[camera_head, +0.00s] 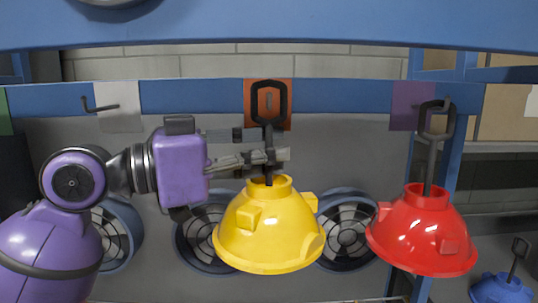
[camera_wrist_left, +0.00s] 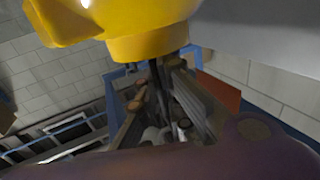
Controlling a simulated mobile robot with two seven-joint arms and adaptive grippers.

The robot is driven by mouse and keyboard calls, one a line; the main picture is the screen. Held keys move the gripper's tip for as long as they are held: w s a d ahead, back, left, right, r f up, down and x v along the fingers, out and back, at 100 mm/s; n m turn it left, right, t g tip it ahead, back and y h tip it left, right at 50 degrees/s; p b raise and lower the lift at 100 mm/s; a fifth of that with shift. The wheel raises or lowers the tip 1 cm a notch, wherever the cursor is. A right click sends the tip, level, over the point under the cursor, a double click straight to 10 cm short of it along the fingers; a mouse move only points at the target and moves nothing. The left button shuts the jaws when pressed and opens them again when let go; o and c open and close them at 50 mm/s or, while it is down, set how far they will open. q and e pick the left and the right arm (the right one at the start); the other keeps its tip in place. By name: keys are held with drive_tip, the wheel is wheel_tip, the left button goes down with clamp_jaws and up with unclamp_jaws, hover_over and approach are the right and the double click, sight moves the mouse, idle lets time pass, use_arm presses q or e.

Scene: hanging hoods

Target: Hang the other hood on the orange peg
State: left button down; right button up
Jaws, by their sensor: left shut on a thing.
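A yellow hood (camera_head: 268,232) with a dark stem and a black loop (camera_head: 268,101) is upright in front of the orange panel (camera_head: 283,122). My left gripper (camera_head: 270,158) is shut on its stem, just above the yellow collar. The wrist view shows the yellow hood (camera_wrist_left: 150,30) close up, with the stem between the fingers (camera_wrist_left: 160,95). The loop overlaps the orange panel; a small grey part, perhaps the peg, shows inside it. I cannot tell whether the loop is around the peg or in front of it. My right gripper is out of view.
A red hood (camera_head: 422,235) hangs at the purple panel (camera_head: 405,105) on the right. A bare hook (camera_head: 100,107) sticks out at the white panel (camera_head: 120,118). A blue hood (camera_head: 500,290) is low at the right. A blue beam (camera_head: 300,25) crosses the top. Round fans (camera_head: 347,235) stand behind.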

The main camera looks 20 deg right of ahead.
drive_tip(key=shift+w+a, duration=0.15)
use_arm(q)
drive_tip(key=shift+f, duration=0.1)
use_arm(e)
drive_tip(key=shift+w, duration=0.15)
use_arm(q)
drive_tip(key=shift+f, duration=0.5)
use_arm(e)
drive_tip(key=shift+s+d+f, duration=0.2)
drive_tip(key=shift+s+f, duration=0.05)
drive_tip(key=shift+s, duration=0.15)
use_arm(q)
drive_tip(key=shift+f+b, duration=0.4)
drive_tip(key=shift+f, duration=0.1)
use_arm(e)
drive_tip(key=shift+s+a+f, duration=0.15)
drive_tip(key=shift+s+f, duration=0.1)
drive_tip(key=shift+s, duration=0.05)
use_arm(q)
drive_tip(key=c, duration=1.8)
unclamp_jaws()
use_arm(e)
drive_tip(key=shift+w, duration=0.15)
